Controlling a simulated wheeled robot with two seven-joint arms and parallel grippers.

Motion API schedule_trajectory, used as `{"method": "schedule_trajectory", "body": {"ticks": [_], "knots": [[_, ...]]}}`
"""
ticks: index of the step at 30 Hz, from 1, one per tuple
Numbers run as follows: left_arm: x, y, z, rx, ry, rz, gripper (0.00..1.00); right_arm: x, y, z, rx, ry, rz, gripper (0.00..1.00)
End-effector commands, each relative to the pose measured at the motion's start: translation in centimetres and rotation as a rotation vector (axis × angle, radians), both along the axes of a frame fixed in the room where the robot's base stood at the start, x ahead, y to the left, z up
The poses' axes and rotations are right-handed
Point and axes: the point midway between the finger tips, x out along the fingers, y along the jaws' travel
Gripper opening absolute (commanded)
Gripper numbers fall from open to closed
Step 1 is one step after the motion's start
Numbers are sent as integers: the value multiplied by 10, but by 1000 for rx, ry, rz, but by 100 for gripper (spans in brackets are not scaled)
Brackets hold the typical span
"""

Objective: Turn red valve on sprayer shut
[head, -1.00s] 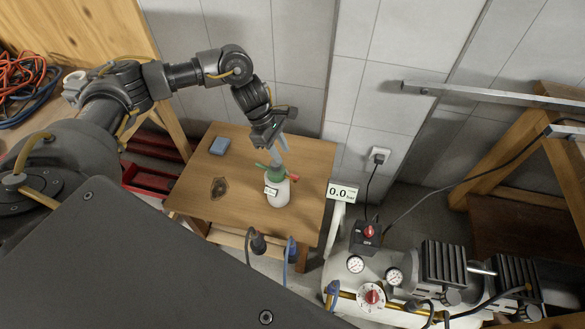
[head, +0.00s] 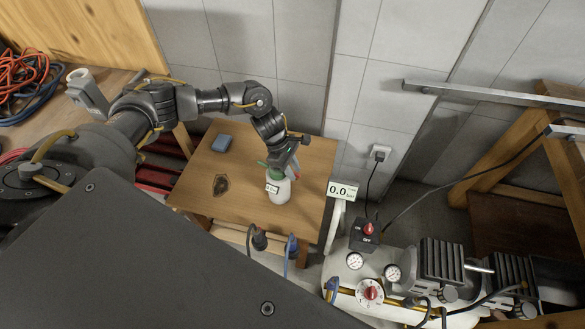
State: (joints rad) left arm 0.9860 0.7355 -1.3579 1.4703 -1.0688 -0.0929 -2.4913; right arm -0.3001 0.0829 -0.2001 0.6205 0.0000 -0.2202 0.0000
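The sprayer is a white bottle (head: 280,194) with a green top (head: 276,171) and a small label on its side. It stands upright on the small wooden table (head: 240,205). My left gripper (head: 291,168) comes down from above at the sprayer's top, on its right side, and covers part of it. The red valve is mostly hidden by the gripper, and I cannot tell whether the fingers touch it. The fingers are too small and overlapped to show whether they are open or shut. My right gripper is not in view.
A compressor with gauges (head: 355,260) and a red knob (head: 371,293) stands at the right front. A 0.0 display (head: 342,191) is near it. The tiled wall is behind.

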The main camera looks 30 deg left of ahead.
Motion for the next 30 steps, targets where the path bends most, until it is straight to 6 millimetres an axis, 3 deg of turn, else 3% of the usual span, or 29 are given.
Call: {"method": "schedule_trajectory", "body": {"ticks": [1, 5, 17, 30], "knots": [[0, 0, 0, 0, 0, 0, 17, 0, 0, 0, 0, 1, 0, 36], [0, 0, 0, 0, 0, 0, 0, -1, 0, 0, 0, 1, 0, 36], [-1, 0, 0, -1, 0, 38, 0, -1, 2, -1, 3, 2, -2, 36], [-5, -1, 0, -1, 1, 359, 0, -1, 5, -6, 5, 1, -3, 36]]}}
